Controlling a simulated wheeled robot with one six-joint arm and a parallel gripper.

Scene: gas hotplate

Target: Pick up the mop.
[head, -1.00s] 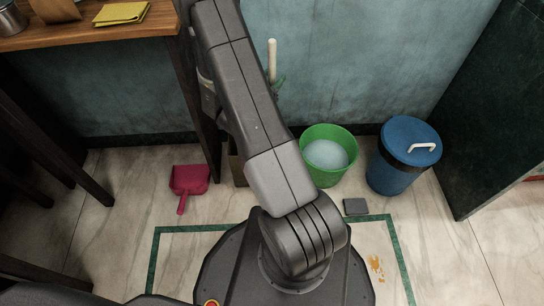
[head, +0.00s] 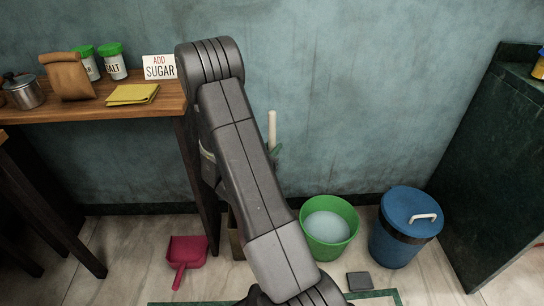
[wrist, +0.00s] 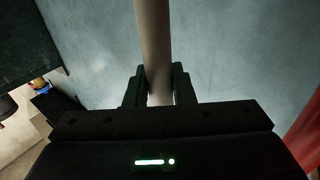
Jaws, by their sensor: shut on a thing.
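The mop shows as a pale round handle (head: 272,127) standing upright near the wall in the head view, just right of my arm. Its lower part and its head are hidden behind my arm. In the wrist view the handle (wrist: 153,45) runs up from between the two dark green fingers. My gripper (wrist: 158,85) is shut on the handle, with one finger on each side. In the head view my gripper (head: 275,153) shows only as a bit of green, mostly hidden by my arm.
A green bucket (head: 328,252) of pale water and a blue lidded bin (head: 397,250) stand right of my arm. A red dustpan (head: 187,250) lies left, near a wooden table (head: 150,110). A dark grey block (head: 360,281) lies before the bucket.

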